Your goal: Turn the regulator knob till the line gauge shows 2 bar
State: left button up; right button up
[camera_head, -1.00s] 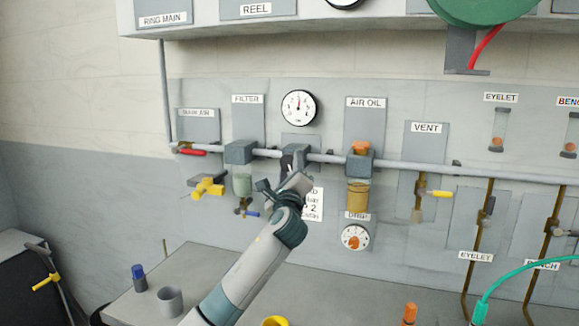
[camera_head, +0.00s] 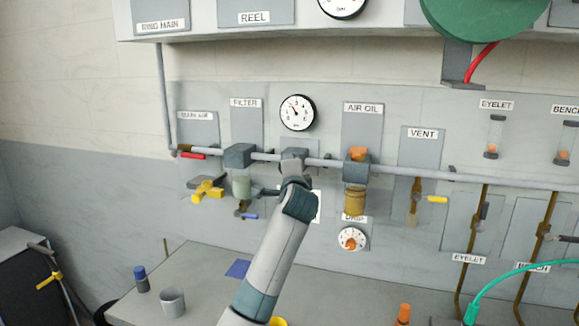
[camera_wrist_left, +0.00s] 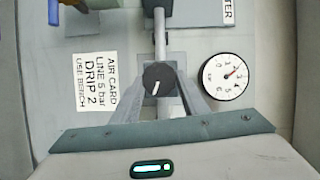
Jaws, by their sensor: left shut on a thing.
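The regulator knob (camera_wrist_left: 158,76) is a dark round knob with a white mark, at the middle of the left wrist view. The fingers of my left gripper (camera_wrist_left: 160,96) are shut on it, one on each side. In the head view my left gripper (camera_head: 293,180) reaches up to the regulator (camera_head: 294,158) on the pipe and hides the knob. The line gauge (camera_head: 297,113) is a white dial above it. Its needle points to the upper left; the figures are too small to read surely. The gauge (camera_wrist_left: 226,80) also shows in the wrist view. My right gripper is out of view.
A white air card (camera_wrist_left: 96,80) hangs beside the knob, and seems to read line 5 bar. The filter (camera_head: 241,156) and air oil unit (camera_head: 356,170) flank the regulator. A grey cup (camera_head: 172,303) stands on the bench (camera_head: 205,268) below.

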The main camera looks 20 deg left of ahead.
pick_arm(q)
jog(key=shift+n, duration=0.4)
jog(key=o, duration=1.1)
jog(key=shift+c, duration=0.2)
jog(key=shift+s, duration=0.1)
jog(key=b+v, duration=0.5)
jog(key=v, duration=1.2)
jog(key=shift+r, duration=0.3)
jog(key=shift+s, duration=0.1)
